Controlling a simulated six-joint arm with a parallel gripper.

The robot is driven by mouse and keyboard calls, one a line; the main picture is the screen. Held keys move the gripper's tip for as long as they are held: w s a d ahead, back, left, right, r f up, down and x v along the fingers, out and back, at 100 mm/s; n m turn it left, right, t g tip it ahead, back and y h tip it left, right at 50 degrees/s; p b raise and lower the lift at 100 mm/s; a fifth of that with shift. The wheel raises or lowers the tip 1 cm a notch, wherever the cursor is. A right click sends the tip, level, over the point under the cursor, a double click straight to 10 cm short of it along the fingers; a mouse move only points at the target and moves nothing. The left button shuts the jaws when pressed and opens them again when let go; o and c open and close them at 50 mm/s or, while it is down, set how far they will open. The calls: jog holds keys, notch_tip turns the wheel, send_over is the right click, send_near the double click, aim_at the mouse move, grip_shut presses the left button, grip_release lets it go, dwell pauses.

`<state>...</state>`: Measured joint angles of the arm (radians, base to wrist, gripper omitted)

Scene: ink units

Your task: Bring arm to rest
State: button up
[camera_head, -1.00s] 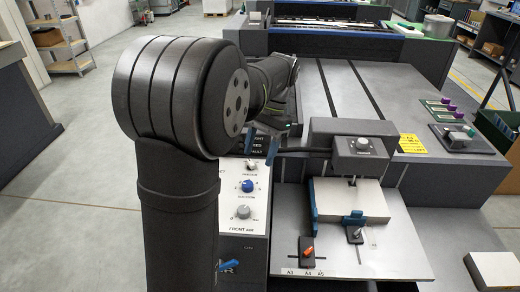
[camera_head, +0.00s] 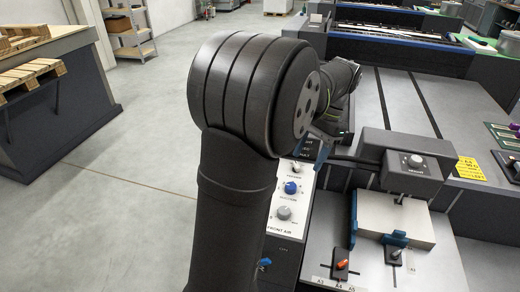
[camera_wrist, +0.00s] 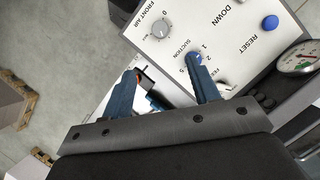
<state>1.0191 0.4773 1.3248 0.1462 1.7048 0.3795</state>
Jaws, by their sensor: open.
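My gripper (camera_wrist: 163,70) shows in the wrist view with two blue fingers spread apart and nothing between them. It hangs over the white control panel (camera_wrist: 240,38), with the suction knob (camera_wrist: 194,57) by the right finger and the front-air knob (camera_wrist: 159,28) beyond the fingers. In the head view my arm stands in the middle, and my gripper (camera_head: 315,148) is partly hidden behind it, near the panel's far end. The blue knob (camera_head: 291,188) and grey knob (camera_head: 284,212) show on the panel (camera_head: 287,229) below it.
Right of the panel, a feeder board (camera_head: 440,262) carries a pale stack (camera_head: 411,222) under a dark height unit (camera_head: 413,177). A bench with pallets (camera_head: 57,108) stands at left. Open floor (camera_head: 130,210) lies between. A gauge (camera_wrist: 297,60) sits at the wrist view's right.

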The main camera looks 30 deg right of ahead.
aim_at(286, 209)
jog(key=shift+f, duration=0.1)
jog(key=x, duration=1.7)
jog(key=shift+f, duration=0.2)
